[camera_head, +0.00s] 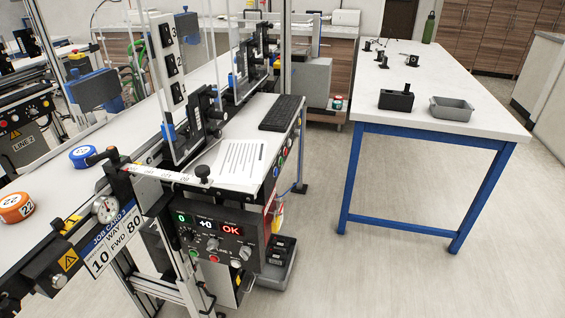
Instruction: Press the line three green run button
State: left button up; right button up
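The line three control box (225,238) is mounted on the near end of the conveyor frame, low in the middle left of the head view. It has a green "0" display, a white "+0" display and a red "OK" display. A small green button (193,253) sits at the lower left of its face, with a red button (213,259) to its right. Knobs sit above and beside them. The lettering by the buttons is too small to read. Neither of my grippers shows in the view, and nothing visibly touches the box.
A job card (112,243) marked 3 hangs on the conveyor's near side, by a dial gauge (105,209). An orange puck (16,207) and a blue puck (83,156) lie on the belt.

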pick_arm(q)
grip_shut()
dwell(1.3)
